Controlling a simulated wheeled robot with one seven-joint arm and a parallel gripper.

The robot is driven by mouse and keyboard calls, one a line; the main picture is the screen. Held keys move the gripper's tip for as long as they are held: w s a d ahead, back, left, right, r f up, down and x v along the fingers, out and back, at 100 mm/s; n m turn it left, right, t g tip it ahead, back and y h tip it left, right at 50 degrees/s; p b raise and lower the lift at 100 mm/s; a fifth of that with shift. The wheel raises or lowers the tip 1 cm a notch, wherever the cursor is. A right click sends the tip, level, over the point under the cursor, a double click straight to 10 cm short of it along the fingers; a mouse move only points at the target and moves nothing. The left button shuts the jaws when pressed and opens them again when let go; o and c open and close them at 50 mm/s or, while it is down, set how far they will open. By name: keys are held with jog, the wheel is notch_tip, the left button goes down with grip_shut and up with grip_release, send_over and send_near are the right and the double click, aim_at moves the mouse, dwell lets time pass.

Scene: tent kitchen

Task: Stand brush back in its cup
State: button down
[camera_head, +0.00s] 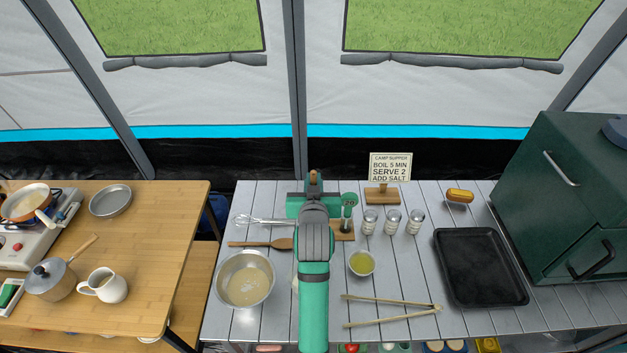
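My gripper (313,188) is at the far side of the grey slatted table, seen from behind, with my green arm reaching to it from the front. A narrow brown piece (314,177) shows at its tip. It may be the brush's handle, but I cannot tell, nor whether the fingers are shut on it. A small cup (361,263) with yellow-green liquid stands right of my arm, with nothing standing in it. No brush shows clearly. My arm hides part of the table, and a pale edge (294,284) shows beside it.
A green-headed utensil (348,200) stands at a wooden block (344,231) just right of my gripper. Several shakers (392,221), tongs (390,310) and a black tray (482,266) are further right. A whisk (262,220), wooden spoon (262,243) and batter bowl (220,283) are left.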

jog(key=c, duration=1.7)
grip_release()
jog(key=v, duration=1.1)
jog(key=shift+w+a, duration=0.1)
